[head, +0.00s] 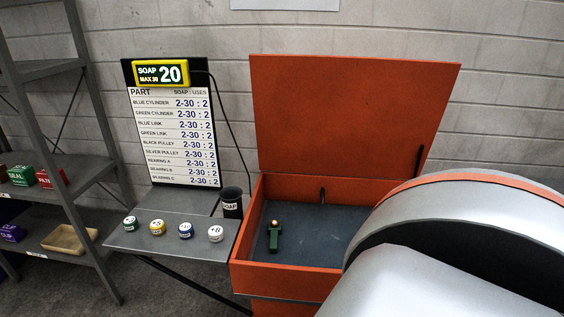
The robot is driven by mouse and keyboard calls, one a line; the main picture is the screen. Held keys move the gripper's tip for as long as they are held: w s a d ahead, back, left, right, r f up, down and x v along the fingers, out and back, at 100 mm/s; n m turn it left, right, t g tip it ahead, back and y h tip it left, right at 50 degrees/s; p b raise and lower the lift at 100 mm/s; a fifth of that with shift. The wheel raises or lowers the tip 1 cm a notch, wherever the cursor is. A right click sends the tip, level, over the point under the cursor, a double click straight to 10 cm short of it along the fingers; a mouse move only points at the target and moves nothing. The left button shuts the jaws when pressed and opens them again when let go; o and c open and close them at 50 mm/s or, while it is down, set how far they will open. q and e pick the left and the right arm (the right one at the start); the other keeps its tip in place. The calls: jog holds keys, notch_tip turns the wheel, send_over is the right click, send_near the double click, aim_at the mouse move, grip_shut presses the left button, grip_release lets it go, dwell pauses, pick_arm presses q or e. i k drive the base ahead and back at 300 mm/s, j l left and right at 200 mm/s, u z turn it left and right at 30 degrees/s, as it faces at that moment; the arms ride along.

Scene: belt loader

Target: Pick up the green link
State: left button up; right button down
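The green link (273,239) is a small dark green part with an orange-tan tip at its top end. It sits inside the open orange box (240,257), on the grey floor near the left wall. Neither of my grippers shows in the head view, and nothing is touching the link. A large silver rounded body with an orange stripe fills the lower right and hides the right part of the box.
The box's orange lid (350,115) stands raised at the back. Left of the box, a grey shelf (170,240) holds several small round knobs and a black soap cup (231,203). A sign board (173,135) stands behind. A metal rack (85,172) is far left.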

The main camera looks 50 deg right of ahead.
aim_at(274, 233)
jog(key=i+z, duration=0.2)
jog(key=z, duration=0.25)
jog(key=i+j+z, duration=0.15)
jog(key=z, duration=0.25)
jog(key=i+j+z, duration=0.15)
jog(key=z, duration=0.3)
jog(key=i+j+z, duration=0.1)
jog(key=z, duration=0.3)
jog(key=i+j+z, duration=0.1)
jog(key=j+z, duration=0.15)
jog(key=z, duration=0.2)
jog(key=i+j+z, duration=0.1)
jog(key=z, duration=0.3)
jog(key=k+j, duration=0.05)
jog(key=j, duration=0.05)
